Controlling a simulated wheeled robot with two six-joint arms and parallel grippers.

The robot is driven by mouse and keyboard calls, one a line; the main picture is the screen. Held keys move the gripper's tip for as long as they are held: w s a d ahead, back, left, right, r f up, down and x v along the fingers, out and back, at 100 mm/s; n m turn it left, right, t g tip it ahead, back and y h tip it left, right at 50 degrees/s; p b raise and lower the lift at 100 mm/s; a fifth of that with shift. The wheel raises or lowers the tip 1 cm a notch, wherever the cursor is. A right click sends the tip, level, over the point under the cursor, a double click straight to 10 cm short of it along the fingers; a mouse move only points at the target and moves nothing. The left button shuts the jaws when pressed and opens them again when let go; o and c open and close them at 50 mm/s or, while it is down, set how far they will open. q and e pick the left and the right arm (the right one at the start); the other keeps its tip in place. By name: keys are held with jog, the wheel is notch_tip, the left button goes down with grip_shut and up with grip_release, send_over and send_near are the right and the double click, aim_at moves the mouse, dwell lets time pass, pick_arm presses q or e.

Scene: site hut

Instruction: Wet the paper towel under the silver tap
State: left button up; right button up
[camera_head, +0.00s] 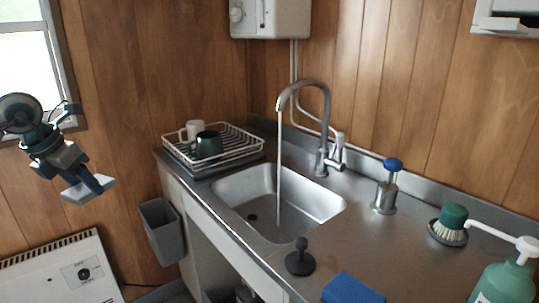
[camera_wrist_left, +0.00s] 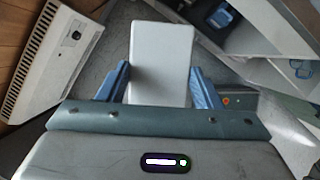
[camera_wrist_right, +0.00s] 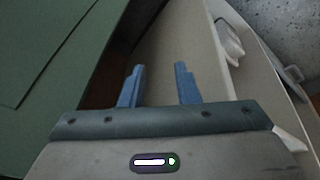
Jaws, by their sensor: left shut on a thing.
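The white paper towel (camera_head: 76,193) is held in my left gripper (camera_head: 94,182) at the left, in front of the wood wall and away from the sink. In the left wrist view the towel (camera_wrist_left: 161,62) is a flat white rectangle between the two blue fingers (camera_wrist_left: 158,88). The silver tap (camera_head: 325,105) arches over the steel sink (camera_head: 240,190), and a thin stream of water (camera_head: 279,150) falls from its spout into the basin. My right gripper (camera_wrist_right: 160,85) shows only in its wrist view, with its fingers apart and nothing between them.
A dish rack (camera_head: 238,150) with mugs stands left of the sink. A grey bin (camera_head: 163,235) hangs at the counter's left side.

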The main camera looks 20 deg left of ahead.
aim_at(84, 192)
dwell(0.4)
pick_arm(q)
jog(key=shift+s+d+r+b, duration=0.15)
jog(key=shift+s+b, duration=0.15)
jog(key=shift+b, duration=0.2)
jog(key=shift+s+d+r+b, duration=0.3)
jog(key=shift+s+r+b, duration=0.15)
jog(key=shift+s+r, duration=0.15)
jog(key=shift+s+d+r+b, duration=0.25)
jog(key=shift+s+r+b, duration=0.25)
jog(key=shift+s, duration=0.15)
jog(key=shift+s+d+r, duration=0.35)
jog(key=shift+s+r, duration=0.4)
